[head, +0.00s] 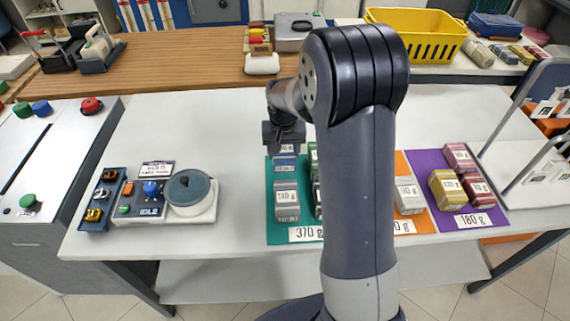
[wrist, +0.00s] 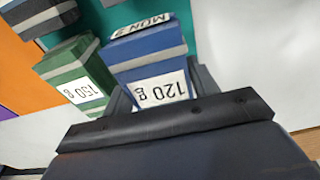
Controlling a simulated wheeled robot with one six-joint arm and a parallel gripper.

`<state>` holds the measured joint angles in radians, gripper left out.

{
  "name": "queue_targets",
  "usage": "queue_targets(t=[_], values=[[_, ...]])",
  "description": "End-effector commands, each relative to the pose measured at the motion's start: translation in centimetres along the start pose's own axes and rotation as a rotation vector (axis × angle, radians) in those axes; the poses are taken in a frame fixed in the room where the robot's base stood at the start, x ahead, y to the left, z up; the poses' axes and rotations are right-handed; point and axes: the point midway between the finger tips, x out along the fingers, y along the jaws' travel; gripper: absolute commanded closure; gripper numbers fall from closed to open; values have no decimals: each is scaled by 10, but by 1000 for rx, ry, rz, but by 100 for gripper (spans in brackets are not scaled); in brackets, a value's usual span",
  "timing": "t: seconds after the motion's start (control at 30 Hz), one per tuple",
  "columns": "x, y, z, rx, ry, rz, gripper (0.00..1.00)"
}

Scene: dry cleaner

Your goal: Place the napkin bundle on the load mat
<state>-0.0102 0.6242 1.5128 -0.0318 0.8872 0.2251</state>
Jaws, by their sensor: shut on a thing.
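My gripper (head: 284,140) points down over the far left part of the teal mat (head: 275,233). It is shut on a blue bundle with a grey band (head: 285,164), which also shows between the fingers in the wrist view (wrist: 147,48). Its front label reads "120 g"; its top label is only partly readable, so I cannot confirm that it is the napkin bundle. The bundle looks upright at the mat's far edge; I cannot tell whether it touches the mat. A green bundle (wrist: 78,66) labelled "150 g" stands close beside it.
A grey bundle (head: 287,202) stands nearer on the teal mat. My arm hides much of the orange mat (head: 424,222). A purple mat (head: 425,160) at right holds several bundles. A scale-like device with a round lid (head: 188,190) stands left, with bare table between.

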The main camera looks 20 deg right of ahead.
Motion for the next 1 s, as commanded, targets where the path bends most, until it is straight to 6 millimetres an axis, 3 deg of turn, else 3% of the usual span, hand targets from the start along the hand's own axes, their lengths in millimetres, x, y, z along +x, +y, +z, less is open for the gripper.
queue_targets(t=[0.4, 0.77, 0.8, 1.0], values=[[43, 0, 5, 0, 0, 0, 73], [48, 0, 6, 0, 1, 0, 73], [47, 0, 6, 0, 1, 0, 41], [46, 0, 6, 0, 1, 0, 24]])
